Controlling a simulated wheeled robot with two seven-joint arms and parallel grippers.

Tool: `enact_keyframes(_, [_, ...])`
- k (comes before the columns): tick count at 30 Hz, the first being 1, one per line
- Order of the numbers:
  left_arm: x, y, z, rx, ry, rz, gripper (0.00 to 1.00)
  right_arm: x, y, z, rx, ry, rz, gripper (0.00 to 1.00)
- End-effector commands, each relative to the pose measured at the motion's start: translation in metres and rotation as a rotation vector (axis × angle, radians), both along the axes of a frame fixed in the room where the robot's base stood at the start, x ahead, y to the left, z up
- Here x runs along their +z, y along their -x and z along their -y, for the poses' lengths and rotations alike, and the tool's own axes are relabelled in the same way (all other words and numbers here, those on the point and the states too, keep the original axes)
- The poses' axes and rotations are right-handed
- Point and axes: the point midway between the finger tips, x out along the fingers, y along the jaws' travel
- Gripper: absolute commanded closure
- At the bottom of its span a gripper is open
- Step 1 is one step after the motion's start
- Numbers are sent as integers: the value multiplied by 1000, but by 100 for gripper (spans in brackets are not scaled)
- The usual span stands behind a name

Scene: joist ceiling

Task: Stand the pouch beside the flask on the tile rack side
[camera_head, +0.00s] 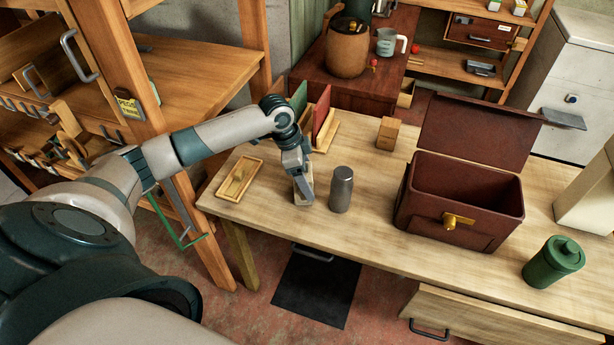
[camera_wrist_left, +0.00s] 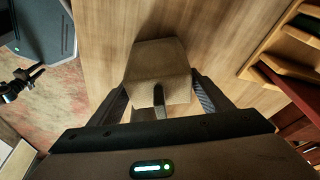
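The pouch is a small beige block-like shape (camera_wrist_left: 158,62) between my left gripper's fingers in the left wrist view, with a dark narrow piece at its near edge. In the head view, its lower part (camera_head: 303,198) shows at the tabletop below my left gripper (camera_head: 299,184). The fingers flank the pouch closely; I cannot tell whether they press on it. The grey flask (camera_head: 341,190) stands upright just right of the gripper. The tile rack (camera_head: 327,137), with red and green upright panels, is behind them on the table. My right gripper is not in view.
A shallow wooden tray (camera_head: 225,191) lies left of the gripper. A small wooden block (camera_head: 387,134) stands behind the flask. An open dark red chest (camera_head: 446,224) and a green canister (camera_head: 553,262) are to the right. The table front between flask and chest is clear.

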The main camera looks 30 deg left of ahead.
Motion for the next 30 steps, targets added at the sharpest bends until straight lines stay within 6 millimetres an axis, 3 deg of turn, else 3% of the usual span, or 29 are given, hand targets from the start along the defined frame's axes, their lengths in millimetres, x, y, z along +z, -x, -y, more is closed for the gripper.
enact_keyframes(17, [10, 1, -3, 1, -1, 2, 15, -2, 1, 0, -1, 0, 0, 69])
enact_keyframes(30, [76, 12, -19, 0, -2, 3, 15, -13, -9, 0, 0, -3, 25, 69])
